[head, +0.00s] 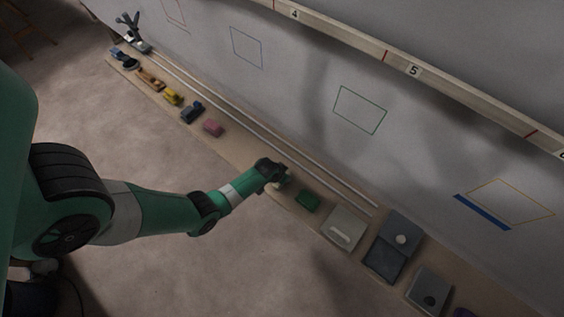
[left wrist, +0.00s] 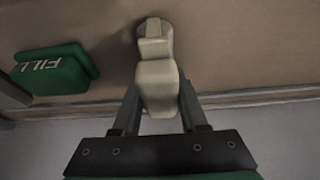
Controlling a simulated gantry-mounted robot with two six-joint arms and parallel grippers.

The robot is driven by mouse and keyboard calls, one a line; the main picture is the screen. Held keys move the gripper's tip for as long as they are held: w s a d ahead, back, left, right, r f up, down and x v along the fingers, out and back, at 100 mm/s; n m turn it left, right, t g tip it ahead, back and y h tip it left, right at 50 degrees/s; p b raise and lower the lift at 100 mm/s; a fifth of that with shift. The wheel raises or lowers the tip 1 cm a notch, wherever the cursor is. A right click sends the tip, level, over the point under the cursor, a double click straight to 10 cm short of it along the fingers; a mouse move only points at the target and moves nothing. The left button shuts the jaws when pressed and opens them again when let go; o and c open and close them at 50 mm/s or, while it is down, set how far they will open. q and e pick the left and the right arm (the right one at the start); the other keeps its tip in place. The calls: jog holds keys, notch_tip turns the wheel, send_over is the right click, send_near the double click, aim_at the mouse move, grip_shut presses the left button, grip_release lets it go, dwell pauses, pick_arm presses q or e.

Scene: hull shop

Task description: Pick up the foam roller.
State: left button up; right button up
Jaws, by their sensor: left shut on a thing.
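My left gripper (head: 281,179) is at the plank in the middle of the head view. In the left wrist view its two fingers (left wrist: 160,118) are shut on a long cream thing with a stepped, rounded shape, which I take to be the foam roller (left wrist: 155,75). The fingers press on its near end from both sides, and its far end points away over the tan plank. In the head view the gripper mostly hides it. I cannot tell whether it touches the plank. My right gripper is in neither view.
A green block marked FILL (left wrist: 55,70) lies close by; the head view shows it right of the gripper (head: 307,201). Grey cases (head: 391,245) lie further right. A pink block (head: 212,128) and several tools lie left. Two pale rails (head: 330,184) run along the wall side.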

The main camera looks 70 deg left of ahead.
pick_arm(q)
grip_shut()
jog(key=shift+r, duration=0.15)
jog(key=shift+r, duration=0.25)
notch_tip(320, 180, up, 3)
jog(key=shift+f+p, duration=0.15)
jog(key=shift+p, duration=1)
jog(key=s+d+r+p, duration=0.1)
jog(key=r+p, duration=0.1)
jog(key=s+d+r+p, duration=0.1)
jog(key=r+p, duration=0.1)
jog(key=d+r+p, duration=0.1)
jog(key=r+p, duration=0.1)
jog(key=p, duration=0.1)
jog(key=shift+s+d+r, duration=0.1)
jog(key=shift+s+d, duration=0.1)
jog(key=shift+s, duration=0.2)
jog(key=s+d+r+p, duration=0.3)
jog(key=s+d+p, duration=0.1)
jog(key=s+d, duration=0.2)
jog(key=shift+d+r, duration=0.2)
jog(key=shift+d, duration=0.55)
